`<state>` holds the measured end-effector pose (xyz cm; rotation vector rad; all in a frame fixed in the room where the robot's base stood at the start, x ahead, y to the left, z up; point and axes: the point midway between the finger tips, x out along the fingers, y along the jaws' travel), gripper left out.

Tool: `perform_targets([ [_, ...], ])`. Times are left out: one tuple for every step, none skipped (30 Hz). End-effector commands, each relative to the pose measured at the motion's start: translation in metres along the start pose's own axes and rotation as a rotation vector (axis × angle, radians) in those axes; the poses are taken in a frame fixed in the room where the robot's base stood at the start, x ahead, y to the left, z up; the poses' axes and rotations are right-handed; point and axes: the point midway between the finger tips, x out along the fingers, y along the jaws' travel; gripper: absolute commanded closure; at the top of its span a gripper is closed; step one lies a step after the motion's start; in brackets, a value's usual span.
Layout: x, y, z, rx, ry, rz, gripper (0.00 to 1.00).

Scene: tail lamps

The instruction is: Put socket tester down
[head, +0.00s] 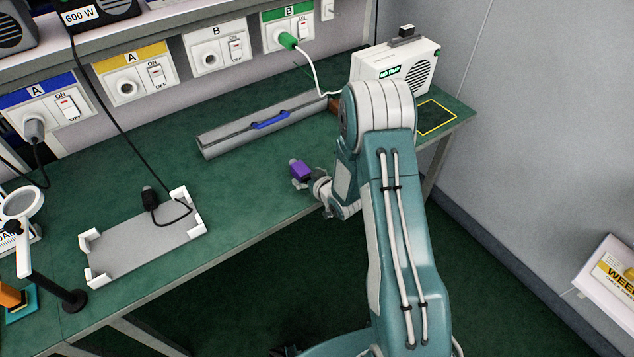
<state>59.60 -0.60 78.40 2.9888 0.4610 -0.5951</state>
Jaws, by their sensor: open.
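My gripper (321,187) is at the bench's front edge, partly hidden by my own arm. It is open, though its fingers are hard to make out. A small purple block (300,171) with a grey face shows right at its end. I cannot tell whether this block is the socket tester or part of my gripper, nor whether it touches the bench. No other thing is clearly recognisable as the socket tester. An orange item (11,297) on a teal pad at the far left is cut off by the picture edge.
The green bench (255,195) is clear around my gripper. A grey tray with white corners (140,245) holds a black plug lead. A white speaker-like box (395,65) and a yellow-outlined patch (436,117) are at right.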

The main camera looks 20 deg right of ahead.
Motion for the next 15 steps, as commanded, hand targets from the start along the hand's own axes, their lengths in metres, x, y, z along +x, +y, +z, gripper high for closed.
perform_targets([
  [-0.011,0.001,-0.001,0.0,-0.001,0.002,0.02],
  [-0.018,0.001,0.0,0.001,-0.002,0.002,0.02],
  [-0.027,0.001,-0.001,0.001,0.0,0.002,0.02],
  [-0.033,0.001,-0.001,0.001,-0.001,0.003,0.02],
  [-0.039,0.001,0.0,0.002,-0.002,0.003,0.02],
  [-0.048,0.001,-0.001,0.002,0.0,0.003,0.02],
  [-0.054,0.001,-0.001,0.001,0.0,0.002,0.02],
  [-0.06,0.001,0.0,0.001,-0.001,0.002,0.02],
  [-0.068,0.001,-0.001,0.001,-0.001,0.003,0.02],
  [-0.073,0.001,0.0,0.001,-0.001,0.003,0.02],
  [-0.077,0.001,0.0,0.001,0.0,0.003,0.02],
  [-0.083,0.001,0.0,0.0,0.0,0.002,0.02],
  [-0.086,0.001,0.0,0.0,0.0,0.002,0.02],
  [-0.089,0.001,0.0,0.001,-0.001,0.002,0.02],
  [-0.093,0.001,0.0,0.001,-0.001,0.002,0.02],
])
